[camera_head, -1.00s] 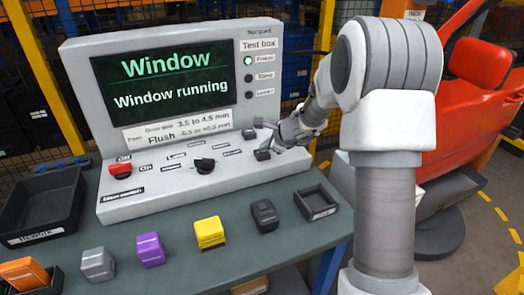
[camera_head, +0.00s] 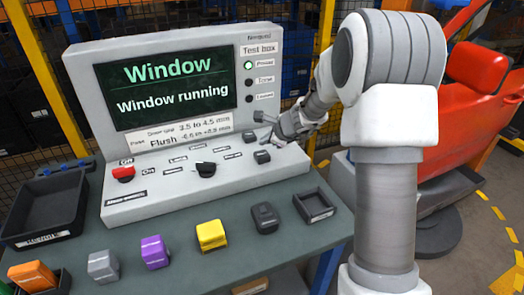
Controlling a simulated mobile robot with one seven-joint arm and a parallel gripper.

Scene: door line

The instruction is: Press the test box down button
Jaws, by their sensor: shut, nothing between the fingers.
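The grey test box (camera_head: 150,205) stands on the bench, its screen (camera_head: 175,88) reading "Window" and "Window running". My gripper (camera_head: 272,134) is shut and empty, just right of and above the lower button. It appears apart from both buttons. A black knob (camera_head: 206,169) and a red button (camera_head: 123,174) sit further left on the panel.
Along the bench front are grey (camera_head: 103,265), purple (camera_head: 154,251), yellow (camera_head: 211,235) and black (camera_head: 265,217) blocks, plus a small dark tray (camera_head: 315,205). A black bin (camera_head: 45,205) and an orange block (camera_head: 33,276) are at left. A red car body (camera_head: 460,110) stands right.

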